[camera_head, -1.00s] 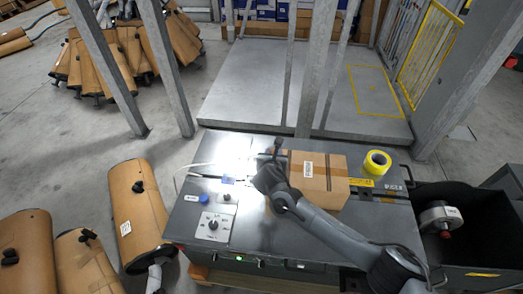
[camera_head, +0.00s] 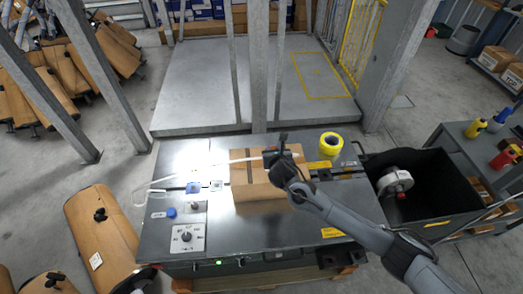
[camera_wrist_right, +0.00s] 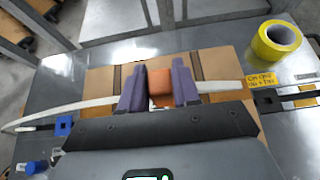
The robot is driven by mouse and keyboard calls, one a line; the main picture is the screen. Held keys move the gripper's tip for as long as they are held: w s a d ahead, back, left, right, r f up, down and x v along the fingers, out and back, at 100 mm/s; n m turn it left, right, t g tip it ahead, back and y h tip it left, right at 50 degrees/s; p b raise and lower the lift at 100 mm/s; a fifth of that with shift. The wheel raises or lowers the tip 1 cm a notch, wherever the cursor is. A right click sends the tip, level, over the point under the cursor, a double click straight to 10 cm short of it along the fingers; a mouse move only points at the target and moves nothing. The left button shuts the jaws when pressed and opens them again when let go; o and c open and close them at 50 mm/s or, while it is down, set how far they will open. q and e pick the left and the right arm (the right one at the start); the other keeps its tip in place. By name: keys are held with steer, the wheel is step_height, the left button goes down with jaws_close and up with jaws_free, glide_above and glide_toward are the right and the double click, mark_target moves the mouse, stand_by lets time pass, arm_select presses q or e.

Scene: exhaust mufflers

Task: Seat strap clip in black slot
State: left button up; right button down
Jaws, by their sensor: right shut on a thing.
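My right gripper (camera_head: 277,160) is above the cardboard box (camera_head: 262,193). In the right wrist view, its two purple-grey fingers (camera_wrist_right: 159,88) are shut on a small orange-brown block (camera_wrist_right: 160,82), which looks like the strap clip. The white strap (camera_head: 237,159) runs from a loop at the table's left to the gripper. In the right wrist view, the strap (camera_wrist_right: 222,86) also reaches past the right finger, toward the black slotted bar (camera_wrist_right: 292,102). The clip looks apart from that bar. The slot's opening cannot be made out. My left gripper is out of view.
A yellow tape roll (camera_head: 330,144) stands right of the box. A blue block (camera_head: 193,187) sits on the left part of the slot line. A control panel (camera_head: 187,237) is at the table's front left. A black bin (camera_head: 438,208) stands to the right.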

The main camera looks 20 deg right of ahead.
steer(key=s+d+p, duration=0.2)
steer(key=s+d, duration=0.1)
steer(key=d, duration=1.3)
steer(key=s+d+f+b, duration=0.2)
steer(key=d+f+b, duration=0.6)
steer(key=f, duration=0.4)
steer(key=shift+b, duration=0.3)
steer(key=shift+a, duration=0.1)
steer(key=shift+f, duration=0.15)
steer(key=shift+f+b, duration=1.6)
steer(key=shift+f, duration=0.2)
steer(key=shift+f+b, duration=0.3)
steer(key=shift+f, duration=0.1)
